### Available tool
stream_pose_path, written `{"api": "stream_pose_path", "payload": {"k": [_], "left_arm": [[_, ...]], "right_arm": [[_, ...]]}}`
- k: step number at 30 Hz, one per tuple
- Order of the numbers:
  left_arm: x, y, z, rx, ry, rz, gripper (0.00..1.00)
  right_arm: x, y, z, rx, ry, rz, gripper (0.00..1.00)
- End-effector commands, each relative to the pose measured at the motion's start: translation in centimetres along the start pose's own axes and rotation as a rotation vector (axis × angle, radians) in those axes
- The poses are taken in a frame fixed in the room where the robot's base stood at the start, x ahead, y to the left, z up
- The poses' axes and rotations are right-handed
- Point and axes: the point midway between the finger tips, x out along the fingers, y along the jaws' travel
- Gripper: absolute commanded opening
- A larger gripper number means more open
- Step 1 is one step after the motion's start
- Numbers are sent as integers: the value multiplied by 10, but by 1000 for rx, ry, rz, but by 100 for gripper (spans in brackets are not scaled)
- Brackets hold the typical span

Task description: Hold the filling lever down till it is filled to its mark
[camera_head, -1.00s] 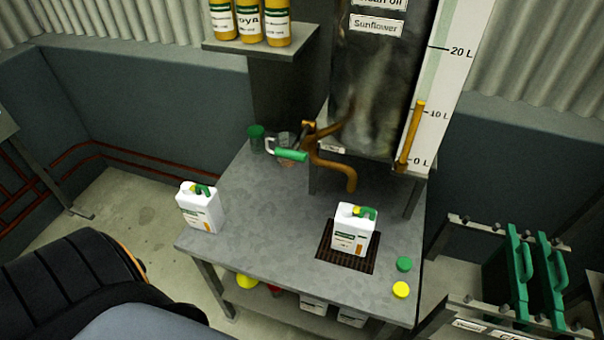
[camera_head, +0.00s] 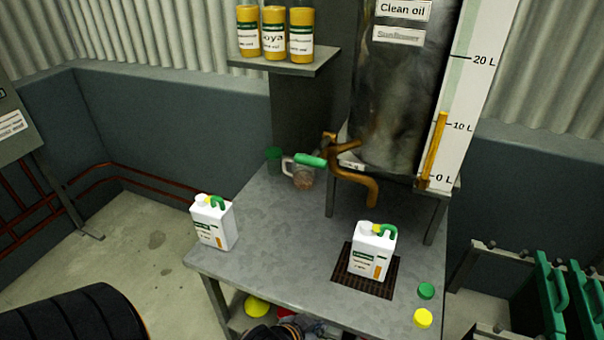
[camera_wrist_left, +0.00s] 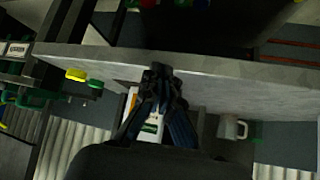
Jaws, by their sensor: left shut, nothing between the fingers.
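The filling lever with a green grip (camera_head: 310,160) sticks out to the left from the brass valve and curved spout (camera_head: 356,183). A white canister with a green handle (camera_head: 372,254) stands upright on the dark grate below the spout. An orange strip shows on its front; its inside is hidden. My left gripper (camera_wrist_left: 158,72) is shut and empty in the left wrist view, with the canister (camera_wrist_left: 150,124) partly hidden behind it. In the head view only a dark part of my left gripper (camera_head: 272,333) shows at the bottom edge, apart from the lever. My right gripper is not in view.
A second white canister (camera_head: 212,224) stands at the table's left edge. A glass jug (camera_head: 301,178) and a green cup (camera_head: 274,159) stand near the lever. A green cap (camera_head: 426,291) and a yellow cap (camera_head: 422,318) lie right of the grate (camera_head: 345,277).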

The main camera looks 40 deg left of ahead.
Motion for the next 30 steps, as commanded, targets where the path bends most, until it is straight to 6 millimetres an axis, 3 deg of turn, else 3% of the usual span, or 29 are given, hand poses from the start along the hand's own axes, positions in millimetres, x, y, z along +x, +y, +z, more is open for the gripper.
{"api": "stream_pose_path", "payload": {"k": [10,16,21,24,30], "left_arm": [[-55,-34,-132,-28,537,-84,0],[-121,-68,-199,-46,943,-205,0],[-182,-92,-227,-56,1217,-317,0],[-206,-100,-232,-59,1319,-365,0],[-226,-106,-235,-61,1399,-404,0]], "right_arm": [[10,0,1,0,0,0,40],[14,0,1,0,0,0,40],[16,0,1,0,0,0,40],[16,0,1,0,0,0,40],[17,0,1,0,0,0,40]]}}
